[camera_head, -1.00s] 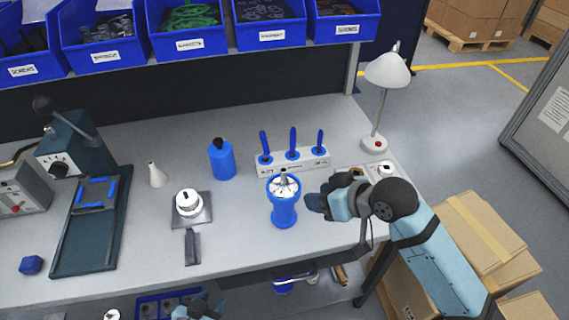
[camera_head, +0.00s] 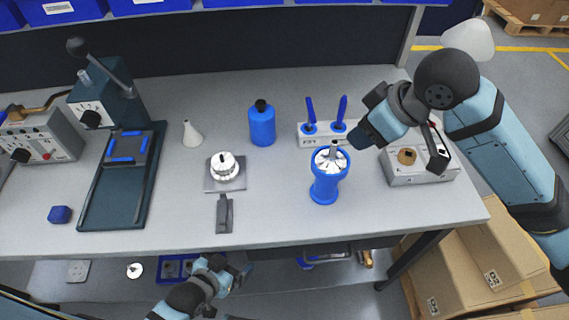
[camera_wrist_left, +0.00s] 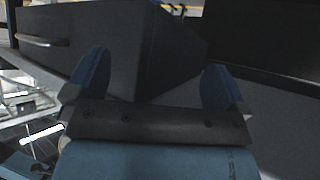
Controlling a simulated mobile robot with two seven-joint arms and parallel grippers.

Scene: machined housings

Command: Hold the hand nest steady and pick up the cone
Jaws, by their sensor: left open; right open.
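A small white cone (camera_head: 192,134) stands upright on the bench, left of a blue bottle. A flat grey plate with a dark handle (camera_head: 225,213), which looks like the hand nest, lies near the front with a white round housing (camera_head: 225,167) on it. My left gripper (camera_head: 240,274) is below the bench front edge, apart from both. In the left wrist view its two blue fingers (camera_wrist_left: 157,82) are spread with nothing between them. My right gripper (camera_head: 362,130) is open above the bench, well right of the nest and cone; its fingertips are partly hard to see.
A blue stand (camera_head: 325,190) with a silver part on top is left of my right gripper. A blue bottle (camera_head: 262,126) and a white rack (camera_head: 308,140) with blue tools stand behind. A lever press (camera_head: 115,100) is at left. A drawer unit (camera_wrist_left: 110,45) is close to my left gripper.

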